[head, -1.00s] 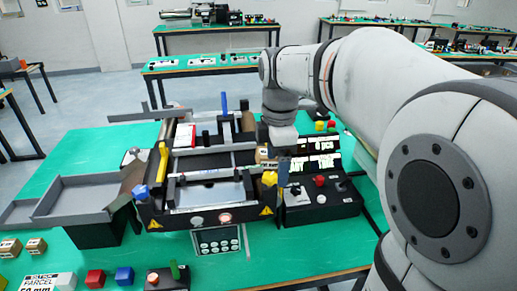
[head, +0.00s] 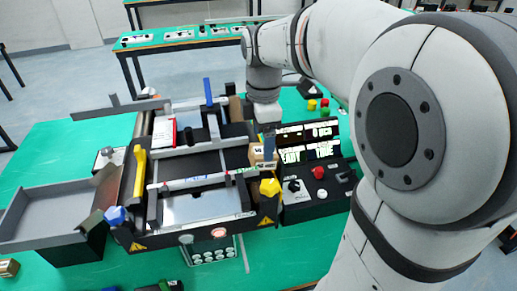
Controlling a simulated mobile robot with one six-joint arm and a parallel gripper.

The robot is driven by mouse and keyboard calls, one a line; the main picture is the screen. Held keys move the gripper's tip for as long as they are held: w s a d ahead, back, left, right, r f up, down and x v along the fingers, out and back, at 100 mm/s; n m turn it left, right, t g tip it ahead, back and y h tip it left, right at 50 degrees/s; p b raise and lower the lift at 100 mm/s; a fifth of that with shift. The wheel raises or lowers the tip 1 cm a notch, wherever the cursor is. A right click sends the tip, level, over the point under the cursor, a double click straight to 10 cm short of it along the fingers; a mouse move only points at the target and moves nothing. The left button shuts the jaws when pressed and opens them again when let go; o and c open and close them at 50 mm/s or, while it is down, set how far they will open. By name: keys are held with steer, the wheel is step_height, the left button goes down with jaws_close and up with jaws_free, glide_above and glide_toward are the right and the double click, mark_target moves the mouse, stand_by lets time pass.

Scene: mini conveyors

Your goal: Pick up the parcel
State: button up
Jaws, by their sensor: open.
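A small brown cardboard parcel (head: 257,156) with a white label sits at the right side of the mini conveyor machine (head: 128,212), beside the black control box. My gripper (head: 268,146) points down right at the parcel and partly covers its right side. Its jaws are open. I cannot tell whether they are around the parcel or just beside it.
The control box (head: 320,205) with a lit display and a red button stands right of the parcel. A grey tray (head: 45,215) is at left. Green table is clear at back left.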

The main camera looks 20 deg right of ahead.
steer(key=f, duration=0.4)
steer(key=shift+w+d+p, duration=0.15)
steer(key=shift+w+p, duration=0.15)
steer(key=shift+w, duration=0.1)
steer(key=shift+s+f, duration=0.1)
steer(key=shift+f, duration=0.5)
steer(key=shift+c, duration=0.3)
steer(key=c, duration=1)
